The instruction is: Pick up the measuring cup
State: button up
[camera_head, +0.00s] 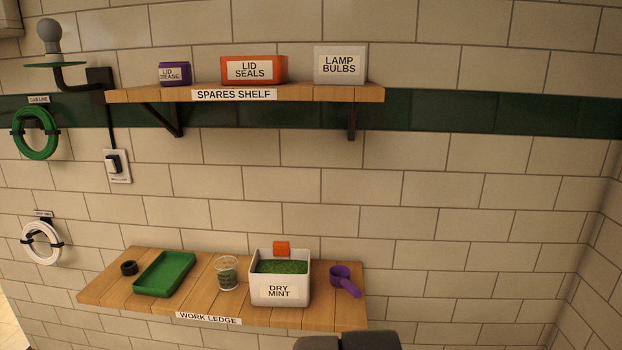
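A small clear cup with measuring marks (227,273) stands upright on the work ledge (208,317). It is between the green tray and the white dry mint box, and its lower part looks dark green. A purple cup-shaped scoop with a handle (342,277) lies on the ledge to the right of the box, its handle pointing toward the front right. The dark grey end of my arm, with my gripper (350,341), just shows at the bottom edge, below and in front of the ledge. Its fingers cannot be made out.
The green tray (164,274) and a small black ring (129,268) are at the left of the ledge. The dry mint box (281,301) holds green flakes, with an orange piece (281,248) behind. The spares shelf (330,94) with several containers hangs above. The wall at right is clear.

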aim_at(225, 266)
jog(key=u, duration=0.7)
jog(key=i+l+u, duration=0.3)
jog(key=u, duration=0.15)
jog(key=i+l+u, duration=0.4)
